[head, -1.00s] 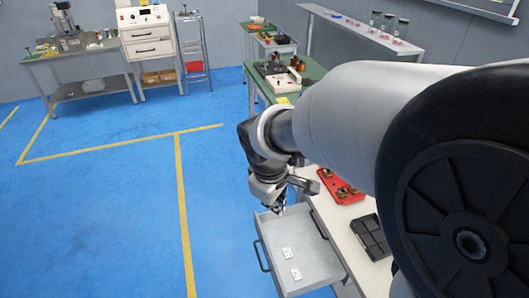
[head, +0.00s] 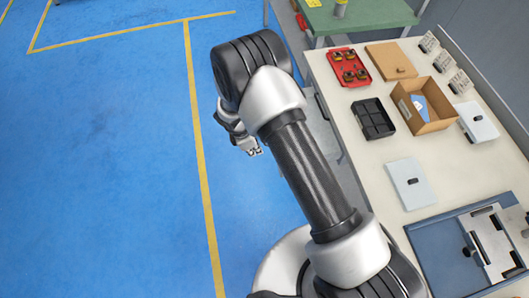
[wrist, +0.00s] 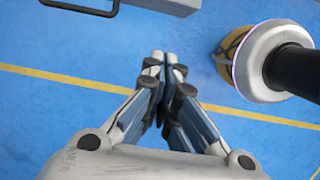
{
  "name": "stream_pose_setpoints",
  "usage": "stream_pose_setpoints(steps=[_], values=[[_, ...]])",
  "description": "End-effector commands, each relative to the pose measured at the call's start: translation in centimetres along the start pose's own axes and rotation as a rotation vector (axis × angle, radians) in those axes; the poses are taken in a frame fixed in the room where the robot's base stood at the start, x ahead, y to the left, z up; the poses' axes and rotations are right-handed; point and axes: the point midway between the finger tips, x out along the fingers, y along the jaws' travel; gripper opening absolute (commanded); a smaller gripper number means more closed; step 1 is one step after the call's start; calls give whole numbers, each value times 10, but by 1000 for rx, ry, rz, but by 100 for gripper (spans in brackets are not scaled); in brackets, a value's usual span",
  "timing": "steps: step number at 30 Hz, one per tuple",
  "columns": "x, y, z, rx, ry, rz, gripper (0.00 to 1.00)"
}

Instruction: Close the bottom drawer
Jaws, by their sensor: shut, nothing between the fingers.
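An open grey drawer (wrist: 178,5) enters the wrist view at the top edge, with its dark bar handle (wrist: 82,9) at upper left. I cannot tell whether it is the bottom drawer. In the head view my arm hides most of it, and a grey part shows beside the bench edge. My gripper (head: 253,151) hangs over the blue floor, left of the bench. In the wrist view its fingertips (wrist: 161,58) are together and empty, apart from the drawer and its handle.
The white bench (head: 375,165) carries a red tray (head: 349,67), a black divided tray (head: 373,119), an open cardboard box (head: 425,105) and a blue fixture plate (head: 435,255). A green table (head: 375,15) stands behind. The blue floor at left is clear, with yellow lines.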

Motion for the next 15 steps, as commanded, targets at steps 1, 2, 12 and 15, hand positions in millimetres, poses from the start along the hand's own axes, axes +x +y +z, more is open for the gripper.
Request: stream_pose_setpoints(steps=[1,2,12,15], values=[[11,-1,0,1,-1,-3,0],[17,-1,0,1,-1,-4,0],[90,-1,0,3,0,-3,0],[93,0,15,8,0,-2,0]])
